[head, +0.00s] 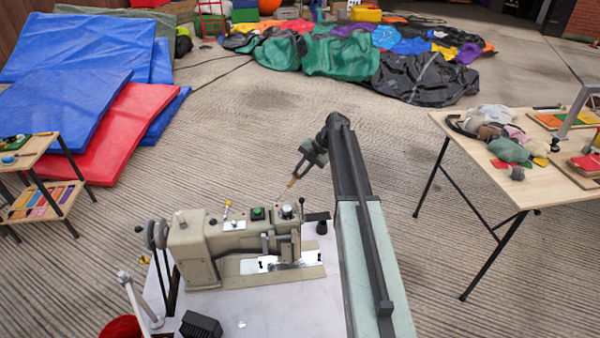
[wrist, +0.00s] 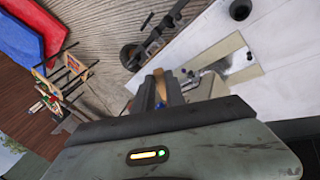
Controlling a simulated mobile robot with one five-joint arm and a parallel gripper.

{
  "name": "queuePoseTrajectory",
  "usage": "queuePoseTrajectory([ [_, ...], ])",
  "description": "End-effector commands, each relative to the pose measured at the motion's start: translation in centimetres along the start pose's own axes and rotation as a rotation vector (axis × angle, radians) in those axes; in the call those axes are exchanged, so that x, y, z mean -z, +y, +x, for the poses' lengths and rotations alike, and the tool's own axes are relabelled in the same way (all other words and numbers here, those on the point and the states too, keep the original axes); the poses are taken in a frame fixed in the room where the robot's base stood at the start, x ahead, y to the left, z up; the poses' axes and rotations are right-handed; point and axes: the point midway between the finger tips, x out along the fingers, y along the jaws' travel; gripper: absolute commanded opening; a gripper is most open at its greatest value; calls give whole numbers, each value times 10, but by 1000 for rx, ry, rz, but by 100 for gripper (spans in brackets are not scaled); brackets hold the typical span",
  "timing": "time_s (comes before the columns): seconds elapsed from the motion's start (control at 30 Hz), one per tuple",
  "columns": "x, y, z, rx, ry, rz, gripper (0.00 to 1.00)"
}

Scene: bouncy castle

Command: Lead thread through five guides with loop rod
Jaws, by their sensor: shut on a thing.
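A beige sewing machine (head: 205,248) stands on a white table (head: 300,312) at the lower middle of the head view. It has a green button, a dial and a bright metal needle plate. My gripper (head: 299,170) is behind and above its right end, apart from it. It is shut on a wooden handle (head: 292,181), which I take to be the loop rod's. The handle also shows between the fingers in the wrist view (wrist: 159,82). The rod's loop is not discernible. The thread and the guides are too small to tell apart.
A black brush-like block (head: 201,325) lies at the table's front. A wooden table (head: 460,122) with cloth scraps stands at right, a small shelf (head: 42,190) at left. Blue and red mats (head: 120,130) lie behind it. Ribbed floor is clear beyond the machine.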

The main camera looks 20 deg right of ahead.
Motion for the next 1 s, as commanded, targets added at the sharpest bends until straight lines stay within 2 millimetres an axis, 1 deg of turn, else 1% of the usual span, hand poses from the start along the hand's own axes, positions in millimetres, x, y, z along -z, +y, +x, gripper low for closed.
queuePoseTrajectory([
  [0.33, 0, 0, 0, 0, 0, 0, 0],
  [0.43, -3, 0, -1, 0, 0, 0, 0],
  [0.83, -43, 2, -18, 0, 0, 0, 0],
  [0.9, -47, 1, -20, 0, 0, 0, 0],
  [1.0, -47, 0, -20, 0, 1, 0, 0],
])
